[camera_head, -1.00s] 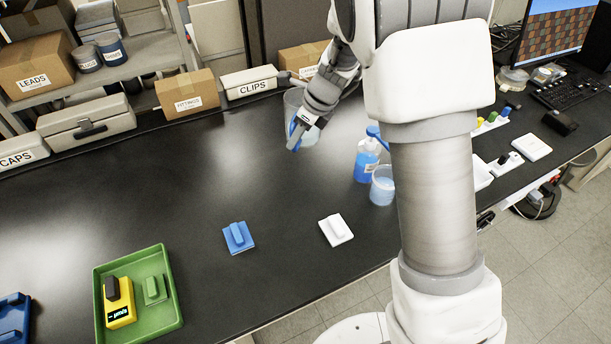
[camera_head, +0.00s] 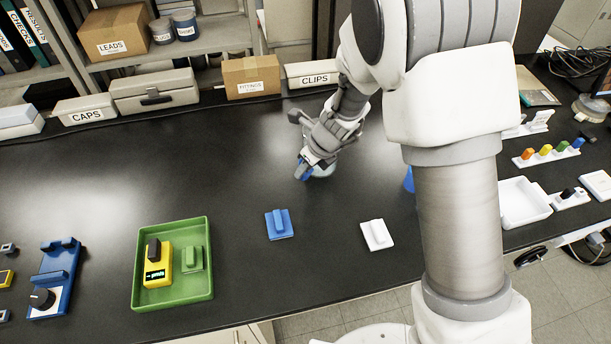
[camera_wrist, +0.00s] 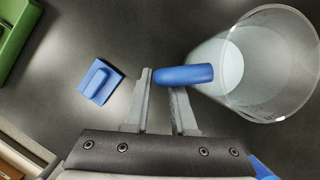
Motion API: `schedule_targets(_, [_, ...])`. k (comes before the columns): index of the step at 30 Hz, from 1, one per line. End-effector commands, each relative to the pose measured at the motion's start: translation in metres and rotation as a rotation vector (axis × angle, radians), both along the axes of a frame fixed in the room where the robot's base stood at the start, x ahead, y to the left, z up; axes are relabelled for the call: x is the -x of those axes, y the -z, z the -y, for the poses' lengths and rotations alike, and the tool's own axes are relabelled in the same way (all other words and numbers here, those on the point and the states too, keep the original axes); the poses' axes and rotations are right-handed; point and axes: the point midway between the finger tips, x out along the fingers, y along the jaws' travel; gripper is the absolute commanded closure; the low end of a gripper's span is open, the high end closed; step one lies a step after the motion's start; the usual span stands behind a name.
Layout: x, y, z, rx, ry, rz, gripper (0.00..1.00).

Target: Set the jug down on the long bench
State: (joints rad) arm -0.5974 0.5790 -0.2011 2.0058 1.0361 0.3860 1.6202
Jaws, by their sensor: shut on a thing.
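The jug is a clear, round vessel with a blue handle. In the head view the jug (camera_head: 323,171) is mostly hidden behind my gripper (camera_head: 301,171). In the wrist view the jug (camera_wrist: 292,45) lies to the right, its open rim facing the camera and its pale base visible inside. My gripper (camera_wrist: 166,88) is shut on the jug's blue handle (camera_wrist: 190,75). The long bench (camera_head: 90,195) has a black top. The jug is over its middle part, low to the surface; I cannot tell whether it touches.
A blue block (camera_head: 279,224) and a white block (camera_head: 377,235) lie nearer the front edge. A green tray (camera_head: 209,270) holds a yellow device. Boxes, including the CLIPS box (camera_head: 313,75), line the back. The bench left of the jug is clear. My arm hides part of the right side.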

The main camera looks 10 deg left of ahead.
Motion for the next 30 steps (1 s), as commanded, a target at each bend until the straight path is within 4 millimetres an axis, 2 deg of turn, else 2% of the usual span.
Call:
schedule_targets(1, [0.0, 0.013, 0.001, 0.001, 0.004, -0.002, 1.0])
schedule_targets(5, [0.0, 0.028, 0.001, 0.0, 0.002, -0.001, 1.0])
schedule_targets(17, [-0.001, 0.033, 0.001, 0.0, 0.0, 0.001, 1.0])
schedule_targets(18, [0.0, 0.032, 0.001, 0.001, 0.0, -0.001, 0.7])
schedule_targets(22, [0.0, 0.032, 0.001, 0.001, 0.0, -0.001, 0.47])
schedule_targets(30, [0.0, 0.031, 0.001, 0.001, 0.0, -0.001, 0.46])
